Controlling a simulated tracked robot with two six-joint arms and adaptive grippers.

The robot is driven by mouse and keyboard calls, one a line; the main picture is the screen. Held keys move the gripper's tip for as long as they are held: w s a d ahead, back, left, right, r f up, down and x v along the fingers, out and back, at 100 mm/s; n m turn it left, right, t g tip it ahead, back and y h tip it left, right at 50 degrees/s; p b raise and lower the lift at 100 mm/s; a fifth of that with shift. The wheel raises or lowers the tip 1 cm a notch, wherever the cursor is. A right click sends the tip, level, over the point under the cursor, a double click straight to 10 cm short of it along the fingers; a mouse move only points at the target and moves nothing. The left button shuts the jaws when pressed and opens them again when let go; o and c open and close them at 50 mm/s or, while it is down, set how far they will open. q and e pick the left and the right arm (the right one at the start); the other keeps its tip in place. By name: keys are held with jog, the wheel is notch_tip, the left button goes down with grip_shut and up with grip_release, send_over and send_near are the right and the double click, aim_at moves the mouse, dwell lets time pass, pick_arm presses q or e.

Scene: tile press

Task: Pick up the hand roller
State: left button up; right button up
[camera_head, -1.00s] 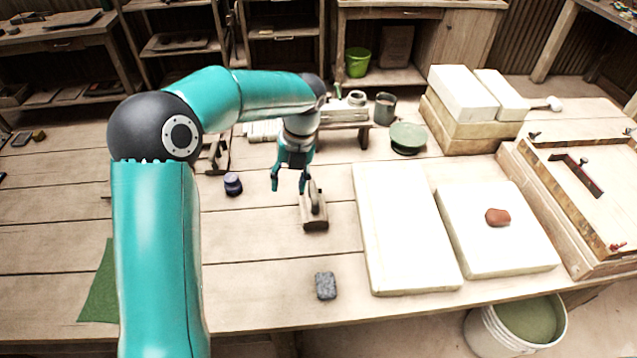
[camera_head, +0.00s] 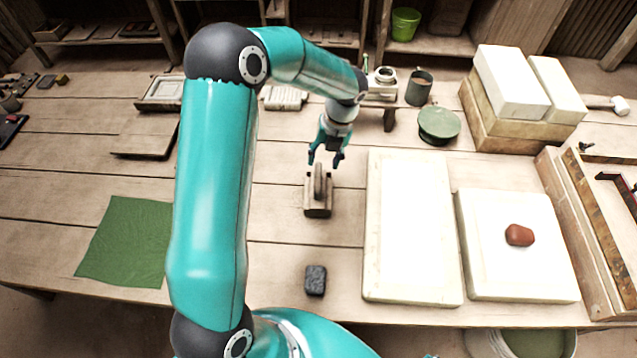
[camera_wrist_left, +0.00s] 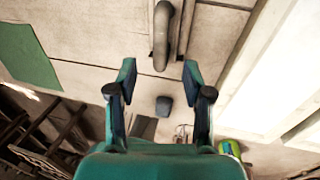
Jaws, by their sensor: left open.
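The hand roller (camera_head: 319,183), with a grey curved handle, sits on a small wooden block (camera_head: 317,210) near the middle of the bench. My left gripper (camera_head: 326,160) is open and empty, just behind and above the handle in the head view. In the left wrist view the grey handle (camera_wrist_left: 162,38) lies just beyond the open fingertips (camera_wrist_left: 158,70), in line with the gap between them and not visibly gripped. The roller's lower part is hard to make out. My right gripper is not in view.
White slabs (camera_head: 412,230) lie right of the roller, one bearing a reddish lump (camera_head: 519,235). A dark grey block (camera_head: 315,280) lies in front, and a green cloth (camera_head: 127,240) at left. A round green-topped thing (camera_head: 438,124) stands behind. The bench around the roller is mostly clear.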

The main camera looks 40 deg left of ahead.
aim_at(319, 174)
pick_arm(q)
jog(key=f, duration=0.3)
jog(key=shift+s+a, duration=0.25)
jog(key=shift+s+f+p, duration=0.1)
jog(key=shift+f+p, duration=0.25)
jog(key=shift+f, duration=0.05)
jog(key=f, duration=0.3)
jog(key=f+p, duration=0.1)
jog(key=shift+s+a+f, duration=0.1)
jog(key=shift+a+f, duration=0.05)
jog(key=shift+a, duration=0.25)
jog(key=shift+c, duration=0.2)
grip_shut()
